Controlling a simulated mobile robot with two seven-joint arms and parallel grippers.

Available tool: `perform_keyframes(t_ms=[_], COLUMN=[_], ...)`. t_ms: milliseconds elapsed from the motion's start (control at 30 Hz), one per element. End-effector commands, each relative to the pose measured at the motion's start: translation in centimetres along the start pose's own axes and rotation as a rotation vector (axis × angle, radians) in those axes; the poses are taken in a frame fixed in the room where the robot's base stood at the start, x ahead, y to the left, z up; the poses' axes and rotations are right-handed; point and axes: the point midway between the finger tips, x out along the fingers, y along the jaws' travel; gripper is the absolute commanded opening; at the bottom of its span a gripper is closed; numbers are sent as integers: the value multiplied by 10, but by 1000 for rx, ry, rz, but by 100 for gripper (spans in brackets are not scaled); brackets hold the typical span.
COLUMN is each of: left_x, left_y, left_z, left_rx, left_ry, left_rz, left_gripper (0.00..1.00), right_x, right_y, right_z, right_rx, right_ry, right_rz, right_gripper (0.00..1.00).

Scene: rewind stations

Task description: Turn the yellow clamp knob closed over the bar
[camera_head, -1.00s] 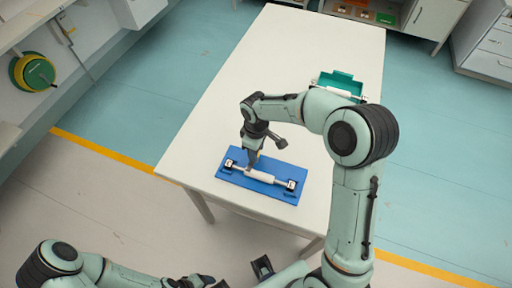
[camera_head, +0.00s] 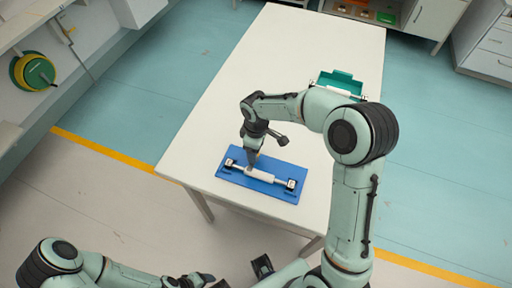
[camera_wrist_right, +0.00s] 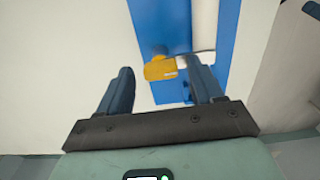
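The yellow clamp knob (camera_wrist_right: 160,68) shows in the right wrist view, over the edge of a blue board (camera_wrist_right: 160,28). My right gripper (camera_wrist_right: 161,78) is open, with one finger on each side of the picture; the knob appears between and beyond the fingertips, and I see no grip on it. In the head view my right gripper (camera_head: 252,164) points down at the blue board (camera_head: 230,177), and the knob cannot be made out there. The bar with a white roll (camera_head: 260,175) lies along the board between two end stands. My left gripper (camera_head: 195,281) is low at the bottom edge, its fingers unclear.
The board lies near the front end of a long white table (camera_head: 290,60). A green open box (camera_head: 341,82) stands farther back on the right. The table between is mostly clear. Shelves and cabinets stand along the walls.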

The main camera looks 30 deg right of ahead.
Motion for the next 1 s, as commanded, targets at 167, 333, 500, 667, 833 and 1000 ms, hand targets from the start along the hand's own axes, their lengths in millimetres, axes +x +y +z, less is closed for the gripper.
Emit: perform_keyframes(t_ms=[167, 333, 500, 667, 833, 1000], left_x=[0, -2, -6, -11, -15, -16], left_y=[0, 1, 3, 5, 7, 8], left_z=[0, -1, -2, -4, -5, -5], left_rx=[0, 0, 1, 2, 3, 3], left_ry=[0, 1, 4, 6, 8, 9], left_rz=[0, 0, 1, 2, 3, 3], left_gripper=[68, 68, 68, 68, 68, 68], right_x=[-1, -21, -60, -95, -122, -133], right_y=[0, 0, 0, 0, 0, 0], right_z=[0, 0, -1, -1, 0, 0], right_rx=[1, 1, 0, 1, 0, 0], right_ry=[-1, 1, 4, 4, 2, 0], right_rz=[-1, 0, 2, 2, 1, 0], right_gripper=[66, 66, 66, 66, 66, 66])
